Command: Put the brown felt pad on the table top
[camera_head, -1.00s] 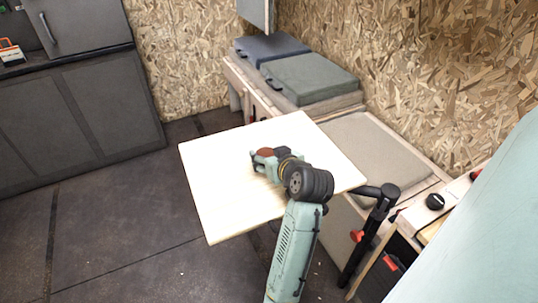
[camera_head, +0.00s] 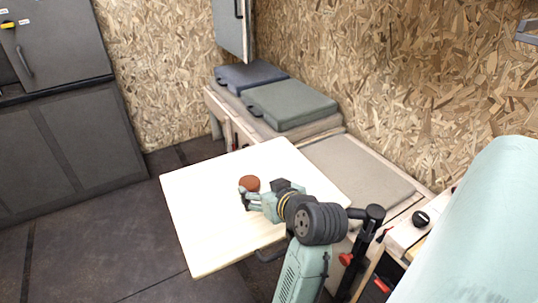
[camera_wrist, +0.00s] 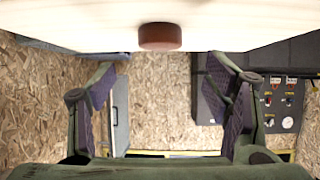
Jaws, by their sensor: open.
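The brown felt pad (camera_head: 249,183) is a small round reddish-brown disc. It lies on the pale table top (camera_head: 205,225), near its middle. My gripper (camera_head: 247,201) is low over the table top, just on the near side of the pad. In the wrist view, the pad (camera_wrist: 160,37) shows against the table top (camera_wrist: 75,22), beyond the open fingers. My gripper's two fingers (camera_wrist: 160,88) are spread wide with nothing between them.
A bench with a grey cushion (camera_head: 355,165) and two cases, one green (camera_head: 290,103) and one dark blue (camera_head: 250,75), stands behind the table. Dark cabinets (camera_head: 60,150) are at the left. The table top's left part is bare.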

